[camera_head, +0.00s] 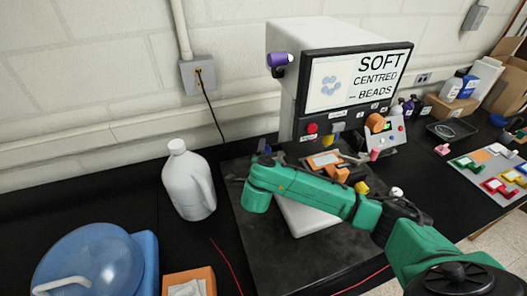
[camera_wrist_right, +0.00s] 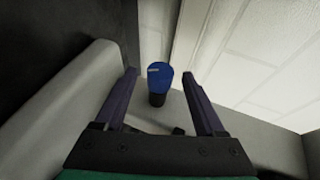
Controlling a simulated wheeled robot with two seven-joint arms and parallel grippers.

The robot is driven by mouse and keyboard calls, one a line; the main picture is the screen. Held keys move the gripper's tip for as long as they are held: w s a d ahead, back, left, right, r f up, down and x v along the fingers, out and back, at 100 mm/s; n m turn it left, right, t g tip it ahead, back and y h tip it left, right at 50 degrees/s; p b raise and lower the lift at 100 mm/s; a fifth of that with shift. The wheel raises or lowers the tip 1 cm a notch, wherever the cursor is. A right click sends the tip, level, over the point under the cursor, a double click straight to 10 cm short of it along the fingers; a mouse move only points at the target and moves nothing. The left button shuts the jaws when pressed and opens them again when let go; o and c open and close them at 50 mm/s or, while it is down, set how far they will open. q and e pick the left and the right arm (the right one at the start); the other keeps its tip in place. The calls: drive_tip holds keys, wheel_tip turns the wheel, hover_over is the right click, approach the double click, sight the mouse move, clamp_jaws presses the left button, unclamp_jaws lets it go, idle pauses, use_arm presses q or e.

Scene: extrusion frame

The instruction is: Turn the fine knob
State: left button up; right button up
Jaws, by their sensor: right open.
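A blue knob (camera_wrist_right: 160,78) with a black base and a small pale mark shows in the right wrist view. It sits between and beyond the fingertips of my right gripper (camera_wrist_right: 159,74), which is open, with a gap on each side of the knob. In the head view my green right arm reaches in from the right, and its gripper (camera_head: 263,150) is at the machine's lower left side, mostly hidden. A purple-blue knob (camera_head: 278,60) is on the upper left of the white machine (camera_head: 290,85). I cannot tell whether it is the same knob. My left gripper is not in view.
A white jug (camera_head: 188,182) stands left of the machine. A blue container with a clear lid (camera_head: 95,265) and an orange box (camera_head: 190,282) are at the front left. Coloured parts on a tray (camera_head: 490,172) lie at right. The black table between jug and machine is mostly clear.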

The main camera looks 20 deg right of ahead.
drive_tip(key=shift+s+r, duration=0.1)
drive_tip(key=shift+s, duration=0.1)
drive_tip(key=c, duration=0.4)
clamp_jaws()
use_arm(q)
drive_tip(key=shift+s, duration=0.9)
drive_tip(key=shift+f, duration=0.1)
use_arm(e)
drive_tip(key=shift+f, duration=0.2)
use_arm(q)
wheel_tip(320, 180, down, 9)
drive_tip(key=b, duration=0.9)
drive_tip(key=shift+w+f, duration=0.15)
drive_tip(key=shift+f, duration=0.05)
use_arm(e)
drive_tip(key=m+t+h, duration=0.1)
drive_tip(key=t, duration=0.2)
drive_tip(key=f+m+t+h, duration=0.1)
drive_tip(key=t+h, duration=0.1)
drive_tip(key=shift+f+m+t, duration=0.2)
drive_tip(key=shift+m+t, duration=0.1)
drive_tip(key=shift+t, duration=0.1)
